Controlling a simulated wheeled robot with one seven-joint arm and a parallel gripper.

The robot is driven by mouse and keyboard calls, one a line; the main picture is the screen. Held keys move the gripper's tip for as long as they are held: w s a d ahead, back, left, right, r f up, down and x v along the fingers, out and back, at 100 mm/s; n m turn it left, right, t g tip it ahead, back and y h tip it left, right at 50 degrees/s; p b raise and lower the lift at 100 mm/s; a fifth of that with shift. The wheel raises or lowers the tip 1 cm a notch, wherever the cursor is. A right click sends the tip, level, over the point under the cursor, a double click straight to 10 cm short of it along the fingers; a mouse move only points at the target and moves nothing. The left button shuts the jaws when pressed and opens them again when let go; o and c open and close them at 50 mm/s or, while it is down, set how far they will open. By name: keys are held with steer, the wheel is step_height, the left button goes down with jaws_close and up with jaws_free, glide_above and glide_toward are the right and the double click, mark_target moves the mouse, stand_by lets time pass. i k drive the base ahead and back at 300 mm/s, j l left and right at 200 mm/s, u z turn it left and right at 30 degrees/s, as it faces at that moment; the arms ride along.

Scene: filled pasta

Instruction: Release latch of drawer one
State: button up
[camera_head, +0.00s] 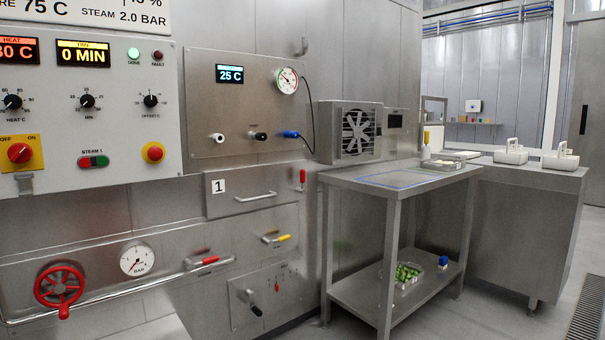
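Drawer one (240,187) is a flat steel front in the machine's wall, marked with a white "1" label (218,186). It looks flush with the wall. A horizontal bar handle (256,197) crosses its lower part. Just beyond the drawer's right edge is a small red-handled lever (303,176), standing roughly upright, which looks like the latch. Its exact engagement with the drawer is too small to tell. My gripper is not in view.
A yellow-handled lever (284,238) and a lower panel with a black lever (256,310) sit below the drawer. A red handwheel (59,286) and red-handled pipe valve (210,260) are at left. A steel table (345,180) stands to the right.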

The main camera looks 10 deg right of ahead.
mark_target(297, 190)
steer(key=i+z, duration=0.2)
steer(key=i, duration=0.35)
steer(key=i+j+z, duration=0.15)
steer(key=i, duration=0.35)
steer(key=i+j+z, duration=0.2)
steer(key=i, duration=0.3)
steer(key=i+j+z, duration=0.2)
steer(key=i, duration=0.35)
